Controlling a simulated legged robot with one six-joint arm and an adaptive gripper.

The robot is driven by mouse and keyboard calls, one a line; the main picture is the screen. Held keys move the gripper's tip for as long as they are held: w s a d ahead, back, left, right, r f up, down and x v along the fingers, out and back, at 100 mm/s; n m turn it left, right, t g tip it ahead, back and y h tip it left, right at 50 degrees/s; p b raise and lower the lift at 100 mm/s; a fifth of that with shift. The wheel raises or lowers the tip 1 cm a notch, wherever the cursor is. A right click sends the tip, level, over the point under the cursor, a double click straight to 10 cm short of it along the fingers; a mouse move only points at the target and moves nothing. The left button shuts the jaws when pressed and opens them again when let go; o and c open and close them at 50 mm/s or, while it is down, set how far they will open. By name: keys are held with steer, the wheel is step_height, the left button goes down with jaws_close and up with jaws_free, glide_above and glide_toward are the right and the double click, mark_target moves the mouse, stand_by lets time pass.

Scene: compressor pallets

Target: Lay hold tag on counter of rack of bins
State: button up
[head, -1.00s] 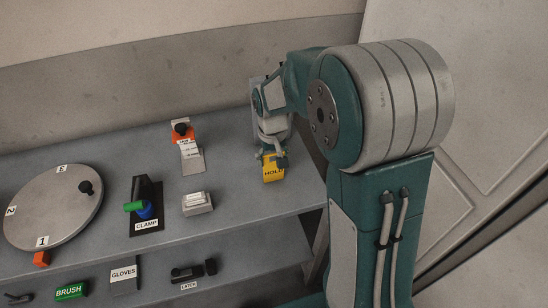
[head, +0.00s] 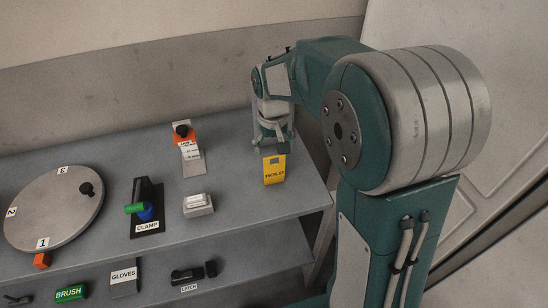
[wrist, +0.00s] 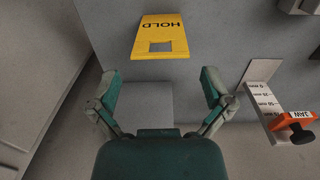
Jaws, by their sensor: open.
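The yellow hold tag (head: 274,170) lies flat on the grey counter (head: 232,150) near its right end. In the wrist view the tag (wrist: 161,37) is just beyond my fingertips, its lettering upside down and its small rectangular slot toward me. My gripper (head: 270,148) is above the counter just behind the tag. In the wrist view my gripper (wrist: 161,84) has its two fingers spread wide with nothing between them. The tag is apart from both fingers.
A jaw gauge with an orange slider (head: 184,135) stands left of my gripper. A small grey block (head: 197,205), a clamp (head: 146,205) and a numbered turntable (head: 52,208) are further left. A lower shelf (head: 235,260) holds a brush, gloves and latch.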

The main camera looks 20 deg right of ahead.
step_height(320, 180, up, 6)
steer(key=shift+r, duration=0.25)
steer(key=s+r+t, duration=0.2)
steer(key=s, duration=0.8)
steer(key=s+r+t, duration=0.2)
steer(key=s+t, duration=0.1)
steer(key=s, duration=0.8)
steer(key=shift+d+t, duration=0.15)
steer(key=shift+t, duration=0.15)
